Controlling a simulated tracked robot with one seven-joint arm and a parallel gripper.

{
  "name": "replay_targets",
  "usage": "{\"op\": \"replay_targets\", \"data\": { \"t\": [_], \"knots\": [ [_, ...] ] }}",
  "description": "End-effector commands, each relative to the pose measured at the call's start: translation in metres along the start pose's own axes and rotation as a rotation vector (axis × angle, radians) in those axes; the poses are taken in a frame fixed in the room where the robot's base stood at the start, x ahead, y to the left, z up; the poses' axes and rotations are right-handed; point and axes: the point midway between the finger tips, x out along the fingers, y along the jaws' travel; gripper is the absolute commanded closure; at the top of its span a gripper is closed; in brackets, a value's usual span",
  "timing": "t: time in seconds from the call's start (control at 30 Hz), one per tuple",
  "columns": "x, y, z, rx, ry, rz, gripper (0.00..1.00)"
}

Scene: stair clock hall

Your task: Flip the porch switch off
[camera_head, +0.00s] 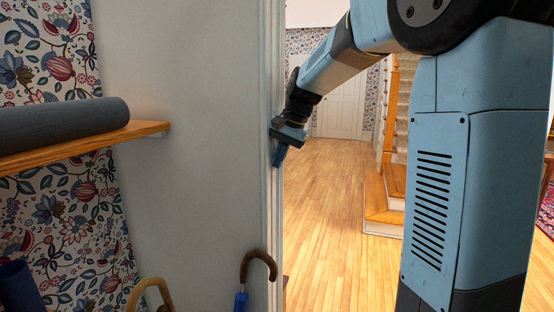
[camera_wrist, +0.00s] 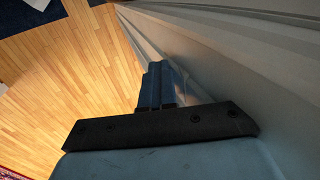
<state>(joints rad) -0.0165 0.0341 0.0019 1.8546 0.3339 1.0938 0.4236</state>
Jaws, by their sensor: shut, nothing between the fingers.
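My gripper (camera_head: 279,156) is shut and empty, with its fingertips pointing down beside the white door trim (camera_head: 269,205) in the head view. In the wrist view, my gripper (camera_wrist: 156,72) is close along the pale trim and wall (camera_wrist: 240,75). I cannot tell whether it touches the trim. No porch switch can be made out in either view. The wall face behind the trim edge, on the gripper's side, is hidden from the head view.
A shelf (camera_head: 150,130) with a dark grey roll (camera_head: 65,122) juts out at left. Umbrella handles, one brown (camera_head: 258,262), stand at the lower wall. Beyond the opening lie clear wooden floor (camera_head: 325,210), a staircase (camera_head: 385,205) and a white door (camera_head: 340,105).

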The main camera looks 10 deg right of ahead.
Motion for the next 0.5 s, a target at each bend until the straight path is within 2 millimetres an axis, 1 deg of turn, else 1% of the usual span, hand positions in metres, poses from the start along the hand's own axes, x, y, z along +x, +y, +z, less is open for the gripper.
{"op": "replay_targets", "data": {
  "t": [0.03, 0.33, 0.5],
  "knots": [
    [-0.004, -0.005, 0.000, -0.004, 0.004, -0.007, 1.00],
    [-0.016, -0.010, 0.001, -0.006, 0.008, -0.012, 1.00],
    [-0.017, -0.006, 0.000, -0.006, 0.008, -0.013, 1.00]
  ]
}}
